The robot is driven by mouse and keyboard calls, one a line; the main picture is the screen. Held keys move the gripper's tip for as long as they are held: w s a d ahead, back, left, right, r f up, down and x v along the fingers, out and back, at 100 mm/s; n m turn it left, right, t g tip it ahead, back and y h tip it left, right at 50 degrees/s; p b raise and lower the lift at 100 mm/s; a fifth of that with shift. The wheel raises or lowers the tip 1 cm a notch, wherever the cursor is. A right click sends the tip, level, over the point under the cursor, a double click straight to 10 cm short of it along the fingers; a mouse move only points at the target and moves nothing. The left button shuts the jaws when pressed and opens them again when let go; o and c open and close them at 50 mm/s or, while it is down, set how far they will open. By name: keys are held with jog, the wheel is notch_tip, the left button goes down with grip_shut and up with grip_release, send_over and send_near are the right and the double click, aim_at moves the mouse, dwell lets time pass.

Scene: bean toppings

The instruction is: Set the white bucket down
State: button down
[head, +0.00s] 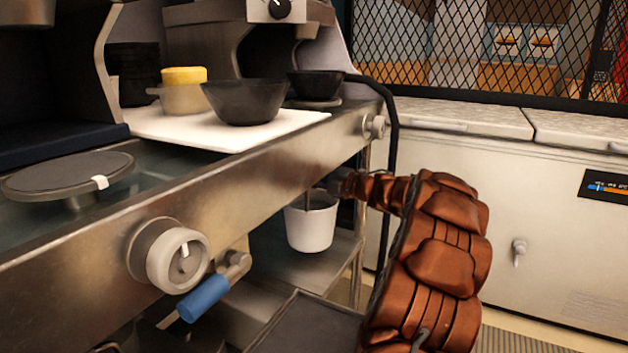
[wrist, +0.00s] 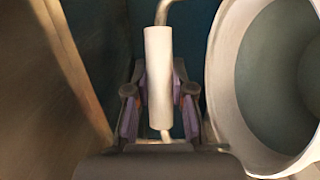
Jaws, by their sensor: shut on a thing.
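The white bucket (head: 310,226) is upright in the head view, under the steel counter and over a lower metal shelf. I cannot tell whether its base touches the shelf. In the wrist view its round rim (wrist: 222,95) fills the right side, and the inside looks dark and empty. My gripper (wrist: 159,98) is shut on the white tubular grip of the handle (wrist: 158,60), one finger on each side. In the head view my brown-sleeved arm reaches in from the right, and the fingers are mostly hidden by the counter and the bucket.
The lower metal shelf (head: 338,262) has bare surface around the bucket. A dark tray (head: 305,325) lies in front. The counter edge with a knob (head: 178,255) and a blue-handled valve (head: 205,298) overhangs. Dark bowls (head: 245,102) stand on a white board above. A black pipe (head: 392,150) runs down behind.

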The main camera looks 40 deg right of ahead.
jog(key=shift+w+d+r, duration=0.2)
jog(key=shift+w+d, duration=0.1)
jog(key=shift+w, duration=0.1)
jog(key=shift+f+b, duration=0.95)
jog(key=shift+f, duration=0.95)
jog(key=c, duration=1)
grip_release()
jog(key=shift+f, duration=0.1)
jog(key=p+v, duration=0.2)
jog(key=v, duration=1)
jog(key=shift+p, duration=0.3)
jog(key=shift+s, duration=0.15)
